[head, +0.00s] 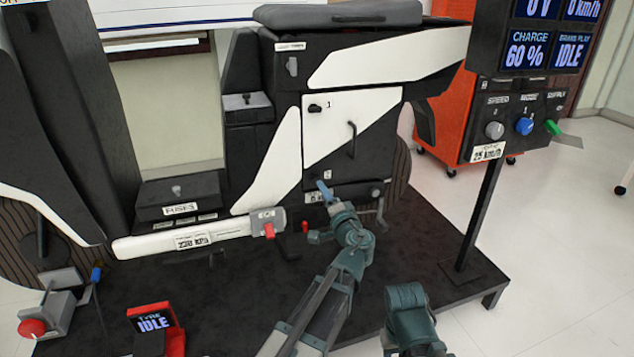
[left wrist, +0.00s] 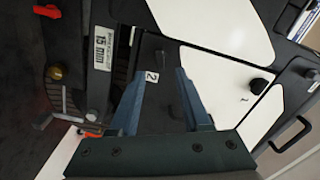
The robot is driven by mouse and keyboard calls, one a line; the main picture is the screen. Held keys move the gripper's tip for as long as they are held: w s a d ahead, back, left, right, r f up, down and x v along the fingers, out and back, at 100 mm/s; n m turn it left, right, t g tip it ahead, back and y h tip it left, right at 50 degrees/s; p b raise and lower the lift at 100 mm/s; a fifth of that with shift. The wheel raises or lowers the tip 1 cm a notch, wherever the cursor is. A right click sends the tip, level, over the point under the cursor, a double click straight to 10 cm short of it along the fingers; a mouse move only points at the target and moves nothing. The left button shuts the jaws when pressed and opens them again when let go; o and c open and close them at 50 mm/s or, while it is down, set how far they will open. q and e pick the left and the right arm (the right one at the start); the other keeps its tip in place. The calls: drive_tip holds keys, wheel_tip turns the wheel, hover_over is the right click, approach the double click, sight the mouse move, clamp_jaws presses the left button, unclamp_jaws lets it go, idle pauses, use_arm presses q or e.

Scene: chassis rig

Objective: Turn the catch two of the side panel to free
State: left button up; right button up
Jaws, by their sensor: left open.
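The side panel (head: 340,140), black and white with a black handle, is closed flat on the chassis in the head view, and it also shows in the left wrist view (left wrist: 215,30). Catch one (head: 315,107) is a dark knob beside the label 1; it also shows in the left wrist view (left wrist: 258,86). The label 2 (left wrist: 152,77) shows between my left fingers, but I cannot make out catch two itself against the dark surface. My left gripper (head: 325,190) is open at the panel's lower left corner, by the label 2. Contact cannot be told.
A display post (head: 482,215) stands right of the chassis. A white bar with a red-tipped grey clamp (head: 267,220) lies left of my left gripper. A red tyre display (head: 155,325) is at lower left. The dark platform (head: 230,295) has bare room in front.

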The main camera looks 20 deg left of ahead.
sight(316, 179)
use_arm(q)
drive_tip(key=x, duration=0.7)
clamp_jaws()
